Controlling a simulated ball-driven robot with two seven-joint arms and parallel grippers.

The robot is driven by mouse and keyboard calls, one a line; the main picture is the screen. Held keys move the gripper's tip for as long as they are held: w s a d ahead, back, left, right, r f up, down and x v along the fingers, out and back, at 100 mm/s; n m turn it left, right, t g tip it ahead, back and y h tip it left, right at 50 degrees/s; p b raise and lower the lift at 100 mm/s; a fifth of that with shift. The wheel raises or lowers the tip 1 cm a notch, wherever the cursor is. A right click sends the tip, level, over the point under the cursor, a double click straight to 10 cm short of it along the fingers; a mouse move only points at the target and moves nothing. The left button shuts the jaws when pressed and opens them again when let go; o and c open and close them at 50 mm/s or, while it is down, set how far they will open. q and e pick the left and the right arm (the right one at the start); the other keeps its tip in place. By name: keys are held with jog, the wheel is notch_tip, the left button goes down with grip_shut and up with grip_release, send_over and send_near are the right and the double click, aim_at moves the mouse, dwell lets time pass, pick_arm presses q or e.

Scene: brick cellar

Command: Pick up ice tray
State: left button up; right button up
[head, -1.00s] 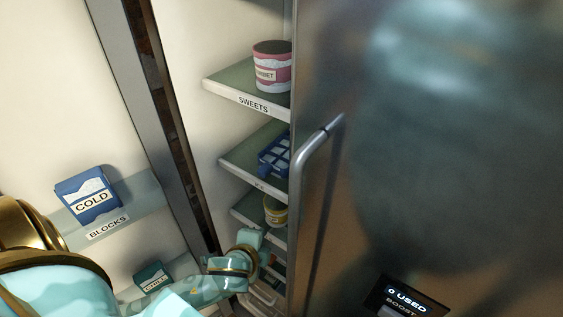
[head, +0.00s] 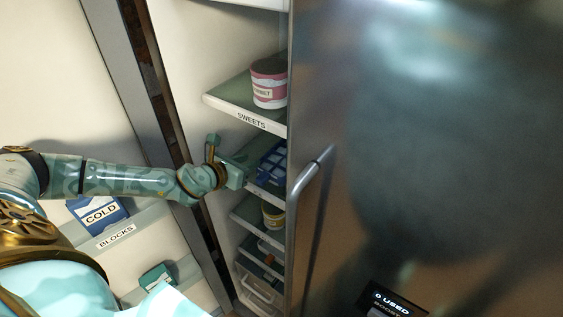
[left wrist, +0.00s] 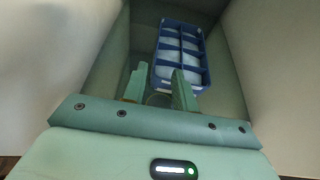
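The ice tray is blue with white-filled compartments. In the head view the ice tray (head: 272,163) lies on the middle shelf, partly hidden by the metal door edge. In the left wrist view the ice tray (left wrist: 181,55) lies just beyond my fingers, a little right of centre. My left gripper (head: 243,168) is at the front of that shelf, left of the tray. In the left wrist view its two fingers (left wrist: 157,84) stand apart with nothing between them; I cannot tell whether the right finger touches the tray. My right gripper is not in view.
A pink tub (head: 269,85) stands on the SWEETS shelf (head: 232,106) above. A yellow tub (head: 272,214) stands on a shelf below. A metal door with a bar handle (head: 312,188) closes off the right. A blue COLD box (head: 98,215) is on the left door's rack.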

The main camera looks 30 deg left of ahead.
aim_at(281, 163)
pick_arm(q)
jog(key=x, duration=0.3)
jog(key=shift+w+f, duration=0.1)
jog(key=shift+w, duration=0.1)
jog(key=x, duration=0.5)
jog(key=shift+w+a+f, duration=0.2)
jog(key=shift+w+a, duration=0.05)
jog(key=shift+a, duration=0.05)
jog(key=shift+s, duration=0.15)
jog(key=shift+c, duration=0.6)
jog(key=shift+r, duration=0.1)
grip_shut()
